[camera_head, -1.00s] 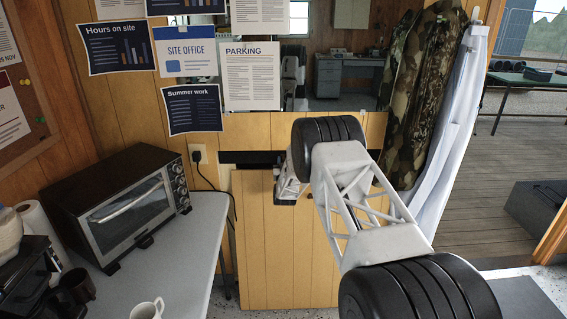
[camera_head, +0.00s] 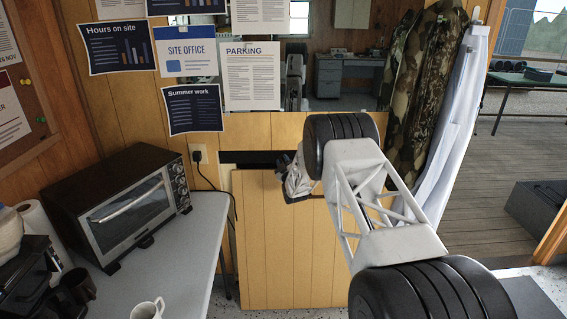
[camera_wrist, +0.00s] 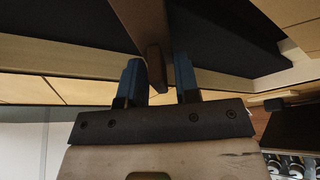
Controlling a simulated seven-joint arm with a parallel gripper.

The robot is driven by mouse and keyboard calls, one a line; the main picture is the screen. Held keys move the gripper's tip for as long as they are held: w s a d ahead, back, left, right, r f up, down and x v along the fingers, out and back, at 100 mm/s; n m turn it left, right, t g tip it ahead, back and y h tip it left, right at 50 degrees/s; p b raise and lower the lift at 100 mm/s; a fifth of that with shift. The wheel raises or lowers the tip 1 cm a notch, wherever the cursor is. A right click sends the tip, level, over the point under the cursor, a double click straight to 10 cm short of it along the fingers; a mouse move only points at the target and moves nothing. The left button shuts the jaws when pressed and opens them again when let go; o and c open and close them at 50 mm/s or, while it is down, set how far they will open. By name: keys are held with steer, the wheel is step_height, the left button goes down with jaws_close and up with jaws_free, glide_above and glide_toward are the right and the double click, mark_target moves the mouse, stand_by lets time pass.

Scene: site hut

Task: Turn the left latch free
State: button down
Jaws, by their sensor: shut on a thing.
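A brown wooden latch (camera_wrist: 152,42), taken to be the left latch, is a narrow bar that comes down between the two blue fingers of my gripper (camera_wrist: 160,82) in the wrist view. My gripper is shut on it, with a finger on each side. In the head view my gripper (camera_head: 291,188) is at the upper edge of the yellow wooden panel (camera_head: 275,245), below a dark slot. My own arm partly covers it there, and the latch is hidden in that view. How far the latch is turned cannot be told.
A toaster oven (camera_head: 128,208) and a white mug (camera_head: 148,309) stand on the grey table (camera_head: 195,255) at left. A cord hangs from the outlet (camera_head: 198,157). Camouflage clothing (camera_head: 422,75) and a white garment (camera_head: 448,140) hang right of my arm. A small dark block (camera_wrist: 276,103) shows at the wrist view's right.

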steer(key=n+g, duration=0.1)
steer(key=n, duration=0.2)
steer(key=n+g+y, duration=0.1)
steer(key=n, duration=0.2)
steer(key=shift+n, duration=0.4)
steer(key=shift+a+f+n+g, duration=0.1)
steer(key=shift+n+g, duration=0.9)
steer(key=shift+n, duration=1.3)
steer(key=c, duration=1.2)
jaws_free()
steer(key=shift+s, duration=0.1)
steer(key=shift+v, duration=3.8)
